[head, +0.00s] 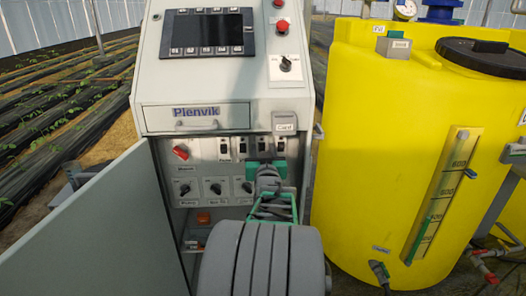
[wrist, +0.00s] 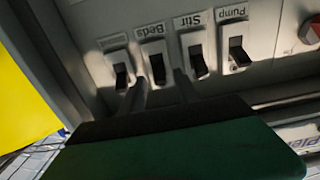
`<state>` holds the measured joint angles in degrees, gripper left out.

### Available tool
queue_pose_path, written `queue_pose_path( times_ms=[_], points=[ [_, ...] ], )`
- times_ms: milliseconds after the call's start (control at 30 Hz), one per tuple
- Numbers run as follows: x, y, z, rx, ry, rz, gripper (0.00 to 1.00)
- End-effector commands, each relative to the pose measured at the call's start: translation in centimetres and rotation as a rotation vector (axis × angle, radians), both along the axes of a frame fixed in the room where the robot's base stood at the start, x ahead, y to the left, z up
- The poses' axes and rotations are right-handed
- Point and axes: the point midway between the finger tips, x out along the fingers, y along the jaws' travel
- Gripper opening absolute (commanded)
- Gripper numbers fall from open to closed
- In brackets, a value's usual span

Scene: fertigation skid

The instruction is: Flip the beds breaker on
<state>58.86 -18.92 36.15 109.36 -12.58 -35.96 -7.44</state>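The beds breaker (wrist: 156,66) is a small black toggle under a "Beds" label, in a row of breakers on the cabinet's inner panel. The wrist view shows the row upside down. I cannot tell for sure whether its lever is on or off. My gripper (wrist: 161,92) is close to the panel, its two grey fingers apart, one to each side of the beds lever, with nothing held. Whether a finger touches the lever is unclear. In the head view my gripper (head: 268,167) covers part of the panel by the breakers.
The pump breaker (wrist: 238,52), stir breaker (wrist: 197,64) and another breaker (wrist: 121,76) flank it closely. Rotary knobs (head: 216,187) and a red switch (head: 181,152) share the panel. The cabinet door (head: 95,235) stands open at left. A yellow tank (head: 375,150) stands right.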

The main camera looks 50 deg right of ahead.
Motion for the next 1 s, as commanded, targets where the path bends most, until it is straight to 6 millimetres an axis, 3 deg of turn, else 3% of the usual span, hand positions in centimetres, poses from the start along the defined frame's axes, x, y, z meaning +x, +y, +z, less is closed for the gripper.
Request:
queue_pose_path(
  times_ms=[500, 833, 1000],
  points=[
    [0.0, 0.0, 0.0, 0.001, 0.001, 0.0, 0.0],
    [0.0, 0.0, 0.0, 0.002, 0.001, 0.0, 0.0],
    [0.1, -0.1, 1.0, 0.057, 0.052, 0.0, 0.0]
  ],
)
